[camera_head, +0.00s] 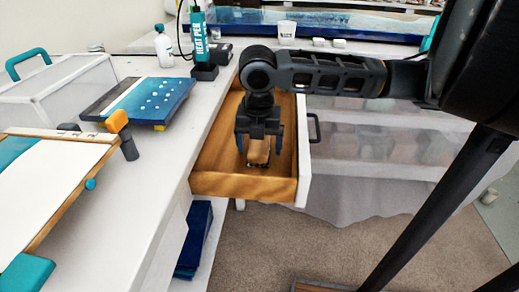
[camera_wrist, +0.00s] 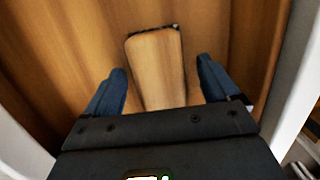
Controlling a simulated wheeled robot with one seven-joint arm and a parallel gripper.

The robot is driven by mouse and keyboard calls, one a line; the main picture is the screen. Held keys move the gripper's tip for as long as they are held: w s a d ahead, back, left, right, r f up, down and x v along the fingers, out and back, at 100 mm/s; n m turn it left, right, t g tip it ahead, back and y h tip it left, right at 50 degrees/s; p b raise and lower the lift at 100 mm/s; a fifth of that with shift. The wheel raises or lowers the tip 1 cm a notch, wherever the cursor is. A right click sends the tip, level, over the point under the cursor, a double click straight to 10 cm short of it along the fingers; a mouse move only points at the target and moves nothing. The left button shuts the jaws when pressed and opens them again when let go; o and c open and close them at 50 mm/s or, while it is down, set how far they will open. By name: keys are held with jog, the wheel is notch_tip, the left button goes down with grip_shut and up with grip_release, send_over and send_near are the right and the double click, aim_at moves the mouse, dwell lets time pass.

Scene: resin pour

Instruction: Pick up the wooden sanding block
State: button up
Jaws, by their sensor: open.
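The wooden sanding block (camera_head: 258,150) lies inside the open wooden drawer (camera_head: 240,186), below my gripper. In the wrist view the sanding block (camera_wrist: 157,68) is a light-brown tapered piece with a dark, rough edge along its far end. My gripper (camera_head: 260,146) points down into the drawer above the block. In the wrist view its two blue fingers (camera_wrist: 162,78) stand apart, one on each side of the block, with gaps between them and it. The near end of the block is hidden behind the gripper body.
The drawer's walls and white front with a dark handle (camera_head: 315,128) surround my gripper closely. On the white bench stand a teal heat pen (camera_head: 198,38), a white bottle (camera_head: 164,46) and a blue panel (camera_head: 150,100). A white cup (camera_head: 287,32) stands at the back.

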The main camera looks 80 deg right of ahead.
aim_at(260, 142)
jog(key=shift+c, duration=0.2)
jog(key=c, duration=1.1)
jog(key=shift+c, duration=0.2)
notch_tip(260, 142, up, 10)
jog(key=shift+p, duration=0.6)
